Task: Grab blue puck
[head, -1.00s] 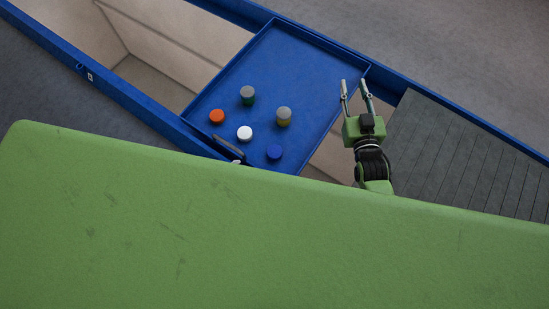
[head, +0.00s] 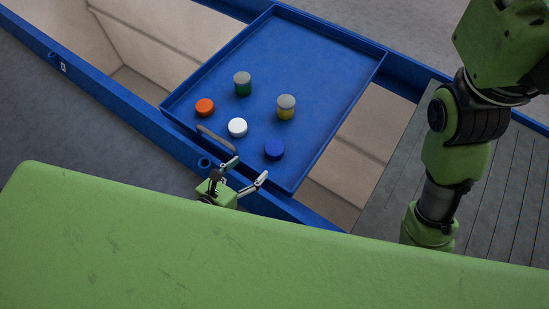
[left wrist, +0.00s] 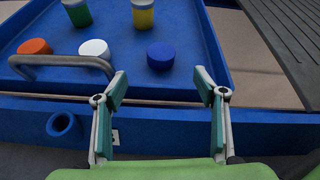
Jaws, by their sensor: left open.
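The blue puck (head: 274,149) sits on the blue sliding tray (head: 330,75), near its front corner. It also shows in the left wrist view (left wrist: 161,56), beyond the tray's front wall and roughly ahead of the gap between my fingers. My left gripper (head: 247,168) is open and empty, outside the tray's front edge, and apart from the puck. Its two spread fingers show in the left wrist view (left wrist: 162,88). My right arm is at the right of the head view, but its fingers do not show.
An orange puck (head: 205,107), a white puck (head: 237,127), a green can with a grey top (head: 242,85) and a yellow can with a grey top (head: 286,107) share the tray. A grey handle (head: 215,138) sticks out at the tray's front edge, left of my gripper.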

